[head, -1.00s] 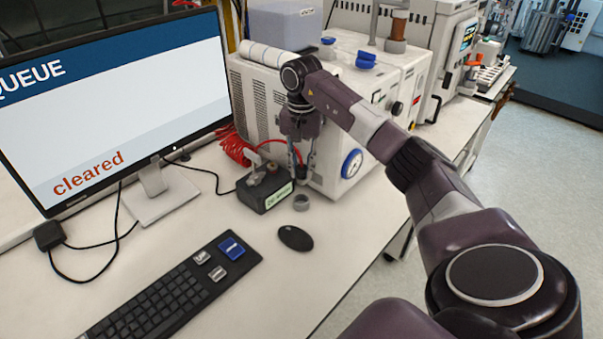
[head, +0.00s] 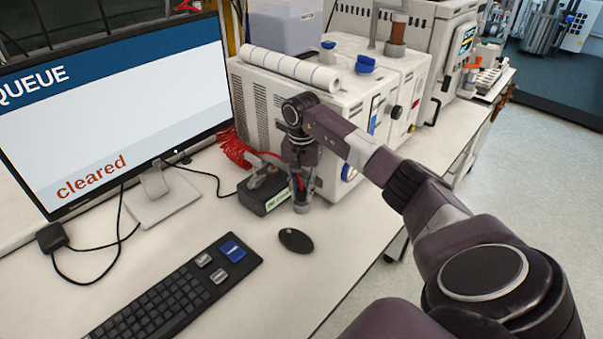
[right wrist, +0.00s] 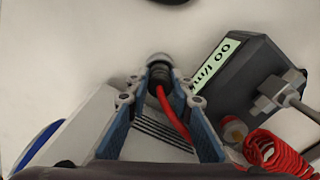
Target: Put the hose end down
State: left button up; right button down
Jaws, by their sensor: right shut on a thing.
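My right gripper (head: 301,192) points down just above the bench, right of a dark grey box. In the right wrist view its fingers (right wrist: 160,78) are shut on the hose end (right wrist: 159,70), a dark fitting with a red hose running back between the fingers. A small grey ring (head: 302,207) on the bench is directly under the fingertips in the head view. Whether the hose end touches or sits inside the ring is hidden. The red coiled hose (head: 236,149) lies behind the box and also shows in the right wrist view (right wrist: 272,152). My left gripper is not in view.
The dark grey box (head: 262,196) with a pale green label stands close left of the gripper. A white instrument (head: 270,103) is behind it. A black mouse (head: 296,240) lies in front, with a keyboard (head: 175,295) and monitor (head: 115,110) to the left.

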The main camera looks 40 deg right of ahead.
aim_at(302, 190)
jog(key=shift+f, duration=0.45)
jog(key=c, duration=1.7)
grip_release()
jog(key=shift+r, duration=0.1)
jog(key=shift+r+p, duration=0.3)
jog(key=shift+r, duration=0.2)
notch_tip(302, 190, up, 12)
jog(key=b, duration=0.3)
jog(key=shift+r, duration=0.1)
